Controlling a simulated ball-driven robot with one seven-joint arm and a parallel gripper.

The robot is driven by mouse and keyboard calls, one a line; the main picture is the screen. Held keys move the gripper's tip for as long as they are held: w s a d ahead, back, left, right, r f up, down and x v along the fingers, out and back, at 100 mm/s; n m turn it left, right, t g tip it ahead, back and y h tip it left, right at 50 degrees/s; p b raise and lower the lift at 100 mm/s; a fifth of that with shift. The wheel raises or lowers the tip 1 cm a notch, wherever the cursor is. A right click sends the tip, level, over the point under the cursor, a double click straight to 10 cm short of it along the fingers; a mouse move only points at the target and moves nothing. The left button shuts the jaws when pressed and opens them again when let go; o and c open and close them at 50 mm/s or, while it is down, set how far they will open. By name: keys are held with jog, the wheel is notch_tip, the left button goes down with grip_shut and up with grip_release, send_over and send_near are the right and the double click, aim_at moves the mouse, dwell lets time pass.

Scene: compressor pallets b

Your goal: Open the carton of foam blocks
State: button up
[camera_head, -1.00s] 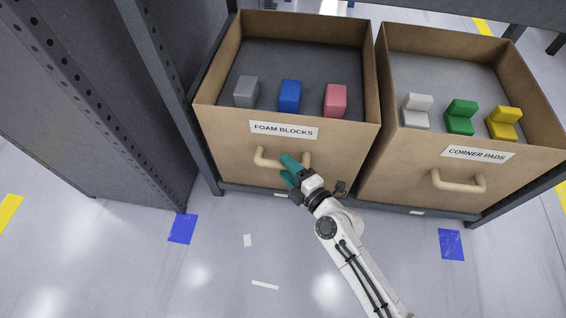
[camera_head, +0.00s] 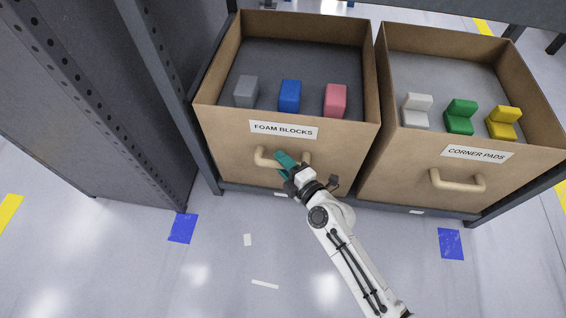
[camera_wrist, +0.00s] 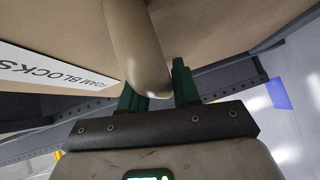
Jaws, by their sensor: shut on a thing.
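The carton of foam blocks (camera_head: 340,150) is a brown open-topped box with a white FOAM BLOCKS label (camera_head: 284,130) on its front. Grey (camera_head: 246,91), blue (camera_head: 290,96) and pink (camera_head: 335,100) blocks sit inside it. A beige handle (camera_head: 262,157) is fixed to the front below the label. My gripper (camera_head: 285,160), with teal fingers, is shut on this handle near its middle and hides part of it. In the wrist view the handle (camera_wrist: 138,50) comes down between the dark green fingers of my gripper (camera_wrist: 160,88).
The corner pads carton (camera_head: 385,175) stands close on the right, with its own handle (camera_head: 458,184). A dark rack post (camera_head: 170,95) rises at the left. The floor (camera_head: 130,270) in front is clear apart from flat tape marks.

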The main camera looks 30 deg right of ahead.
grip_shut()
jog(key=shift+s, duration=0.1)
jog(key=s+a+p, duration=0.9)
jog(key=s+a, duration=0.5)
jog(key=s, duration=0.5)
jog(key=shift+s, duration=0.1)
jog(key=o, duration=0.8)
grip_release()
jog(key=shift+p, duration=0.3)
